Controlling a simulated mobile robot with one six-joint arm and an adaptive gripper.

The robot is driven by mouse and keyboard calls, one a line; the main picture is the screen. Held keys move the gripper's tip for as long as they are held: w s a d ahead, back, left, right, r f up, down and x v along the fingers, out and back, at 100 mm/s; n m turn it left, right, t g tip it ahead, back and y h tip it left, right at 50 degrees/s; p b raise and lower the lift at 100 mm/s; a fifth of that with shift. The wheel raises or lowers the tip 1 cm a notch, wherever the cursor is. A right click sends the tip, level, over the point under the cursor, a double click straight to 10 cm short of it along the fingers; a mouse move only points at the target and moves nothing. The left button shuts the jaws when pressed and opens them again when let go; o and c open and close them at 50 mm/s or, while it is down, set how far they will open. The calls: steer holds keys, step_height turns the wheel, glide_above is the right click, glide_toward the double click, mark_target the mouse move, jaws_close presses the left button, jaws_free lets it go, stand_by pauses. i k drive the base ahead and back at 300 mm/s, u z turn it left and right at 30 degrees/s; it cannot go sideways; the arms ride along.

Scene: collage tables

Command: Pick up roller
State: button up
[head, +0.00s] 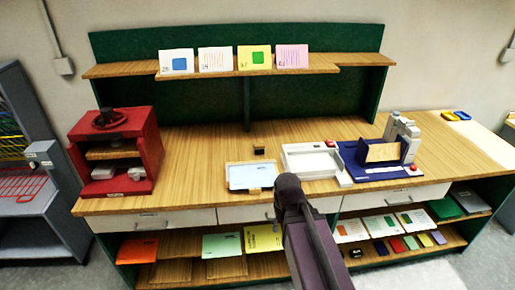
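I cannot single out a roller with certainty. A small dark brown piece (259,151) stands on the wooden worktop, behind a pale blue-white tray (231,186); it is too small to tell what it is. A dark round part (108,118) lies on top of the red cabinet (150,140) at the left. My dark arm rises from the bottom centre in front of the bench, but its gripper fingers are not visible. The arm covers part of the bench front and drawers.
A white tray (342,178) and a blue device (352,163) with a wooden plate (383,152) stand right of centre. Cards line the upper shelf (120,70). Lower shelves hold coloured sheets. The worktop (195,150) is clear between the red cabinet and the trays.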

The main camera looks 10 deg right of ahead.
mark_target(256, 146)
steer(key=i, duration=0.9)
steer(key=z, duration=0.05)
